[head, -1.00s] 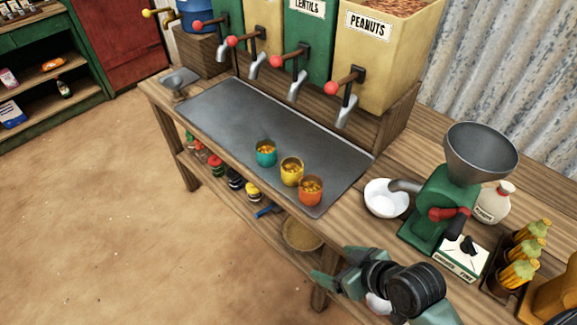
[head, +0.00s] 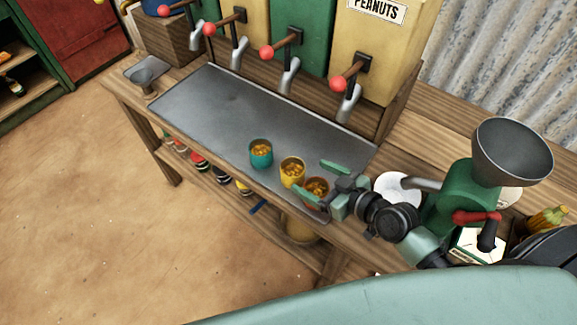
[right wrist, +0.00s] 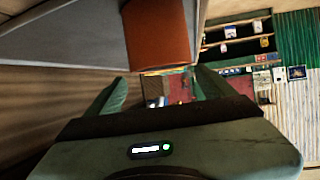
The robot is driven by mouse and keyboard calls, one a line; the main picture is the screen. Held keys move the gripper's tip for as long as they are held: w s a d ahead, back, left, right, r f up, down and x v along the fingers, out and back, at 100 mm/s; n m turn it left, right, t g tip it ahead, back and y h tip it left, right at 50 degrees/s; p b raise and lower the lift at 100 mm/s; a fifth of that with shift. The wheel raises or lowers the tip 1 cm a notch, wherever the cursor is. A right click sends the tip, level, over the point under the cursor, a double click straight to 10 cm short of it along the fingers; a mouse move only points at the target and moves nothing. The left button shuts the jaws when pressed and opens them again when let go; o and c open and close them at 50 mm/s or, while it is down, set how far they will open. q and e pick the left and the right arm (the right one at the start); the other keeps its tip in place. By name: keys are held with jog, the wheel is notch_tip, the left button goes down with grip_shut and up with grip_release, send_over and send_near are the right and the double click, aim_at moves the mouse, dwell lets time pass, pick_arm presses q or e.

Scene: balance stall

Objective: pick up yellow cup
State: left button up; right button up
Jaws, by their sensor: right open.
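The yellow cup (head: 291,173) stands upright on the grey metal tray (head: 225,120) in the head view, with yellow-orange contents. It stands between a teal cup (head: 261,154) and an orange cup (head: 311,202), both with similar contents. My right gripper (head: 320,181) is open and empty at the orange cup and partly covers it. In the right wrist view the orange cup (right wrist: 157,38) is just ahead of the open fingers (right wrist: 160,88); the yellow cup cannot be seen there. My left gripper is not in view.
The tray's left part is clear.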

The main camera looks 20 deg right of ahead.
aim_at(299, 172)
jog(key=x, duration=0.1)
jog(key=p+x, duration=0.1)
jog(key=shift+w+a+r, duration=0.1)
jog(key=shift+w+a, duration=0.2)
jog(key=shift+a, duration=0.05)
jog(key=x, duration=0.2)
jog(key=shift+w+a+f+p, duration=0.2)
jog(key=shift+w+p, duration=0.05)
jog(key=shift+p, duration=0.1)
jog(key=shift+w+a+f, duration=0.15)
jog(key=shift+w, duration=0.1)
jog(key=shift+f, duration=0.1)
jog(key=c, duration=1.5)
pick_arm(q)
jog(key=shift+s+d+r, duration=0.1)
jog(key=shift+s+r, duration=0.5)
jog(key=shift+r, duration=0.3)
pick_arm(e)
jog(key=shift+c, duration=0.3)
